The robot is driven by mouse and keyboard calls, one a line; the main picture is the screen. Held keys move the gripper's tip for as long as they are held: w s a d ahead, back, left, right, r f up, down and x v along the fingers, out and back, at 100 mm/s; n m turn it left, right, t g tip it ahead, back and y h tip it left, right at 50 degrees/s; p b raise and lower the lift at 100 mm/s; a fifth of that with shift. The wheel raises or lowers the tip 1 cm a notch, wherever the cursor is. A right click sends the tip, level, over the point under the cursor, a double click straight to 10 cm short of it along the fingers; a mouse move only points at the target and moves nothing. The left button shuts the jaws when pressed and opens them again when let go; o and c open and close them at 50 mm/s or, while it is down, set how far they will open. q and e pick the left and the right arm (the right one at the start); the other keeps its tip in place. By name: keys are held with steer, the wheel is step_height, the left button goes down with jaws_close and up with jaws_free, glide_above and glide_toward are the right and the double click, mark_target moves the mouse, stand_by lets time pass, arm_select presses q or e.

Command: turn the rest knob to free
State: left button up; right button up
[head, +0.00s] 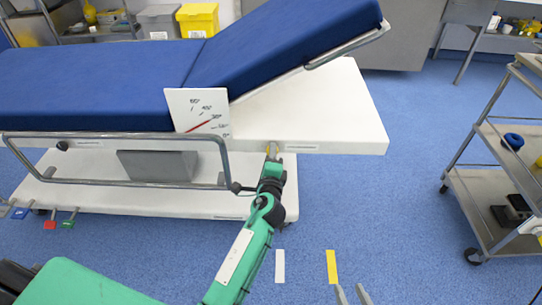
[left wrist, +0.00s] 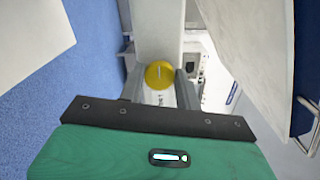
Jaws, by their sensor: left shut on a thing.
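The yellow rest knob (left wrist: 159,73) shows in the left wrist view with a pale line on its face, close to upright in that picture. My left gripper (left wrist: 160,92) is shut on it, with one grey finger on each side. In the head view my left gripper (head: 272,153) is at the side of the white table base, and the knob is mostly hidden behind it. The blue backrest (head: 285,38) is tilted up.
A metal side rail (head: 110,135) runs along the table left of my left gripper. Coloured pedals (head: 50,224) are at lower left. A steel trolley (head: 490,130) stands at the right. The blue floor between table and trolley is clear, with white and yellow strips (head: 331,266).

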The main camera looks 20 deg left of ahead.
arm_select(q)
steer(key=o, duration=1)
steer(key=shift+c, duration=0.2)
steer(key=v, duration=1.4)
